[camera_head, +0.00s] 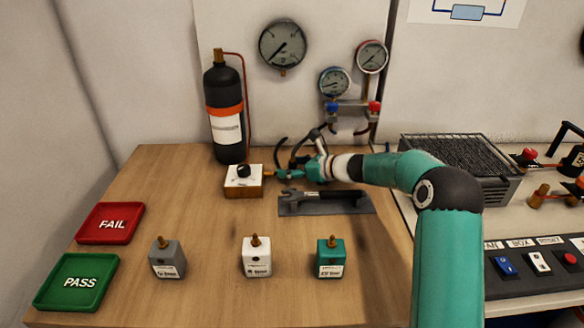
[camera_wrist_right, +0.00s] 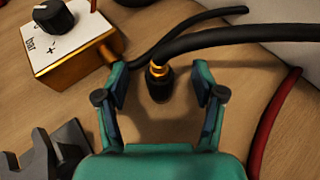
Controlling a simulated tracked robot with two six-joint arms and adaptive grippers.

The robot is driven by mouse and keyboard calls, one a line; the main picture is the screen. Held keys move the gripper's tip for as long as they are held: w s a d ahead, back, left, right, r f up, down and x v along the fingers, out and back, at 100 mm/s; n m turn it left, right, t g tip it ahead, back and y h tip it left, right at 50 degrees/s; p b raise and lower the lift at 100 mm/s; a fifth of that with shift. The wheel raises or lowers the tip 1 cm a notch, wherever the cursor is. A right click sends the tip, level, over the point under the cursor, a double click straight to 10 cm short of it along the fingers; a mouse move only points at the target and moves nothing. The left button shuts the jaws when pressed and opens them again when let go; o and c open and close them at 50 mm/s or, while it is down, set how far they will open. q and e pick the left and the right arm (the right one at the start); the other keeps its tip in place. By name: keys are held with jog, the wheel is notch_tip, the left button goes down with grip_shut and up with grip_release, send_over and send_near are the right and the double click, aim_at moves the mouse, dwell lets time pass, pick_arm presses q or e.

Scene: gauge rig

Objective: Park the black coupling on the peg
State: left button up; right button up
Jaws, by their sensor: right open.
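The black coupling (camera_wrist_right: 160,88), with a brass ring at its hose end, shows in the right wrist view between the spread fingers of my right gripper (camera_wrist_right: 161,100). Gaps show on both sides, so the fingers look apart from it. A thick black hose (camera_wrist_right: 225,38) runs from it to the upper right. In the head view my right gripper (camera_head: 283,174) is just right of the white-topped regulator box (camera_head: 243,181); I cannot make out the coupling there. I cannot tell which thing is the peg. My left gripper is out of view.
The box's brass fitting (camera_wrist_right: 108,50) is close to the left finger. A wrench on a grey holder (camera_head: 326,202) lies just in front of the arm. A black cylinder (camera_head: 224,120) stands behind. Grey, white and teal blocks (camera_head: 330,260) stand in front, with trays (camera_head: 76,282) at left.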

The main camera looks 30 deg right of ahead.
notch_tip(320, 180, up, 10)
jog(key=shift+f, duration=0.1)
dwell(0.5)
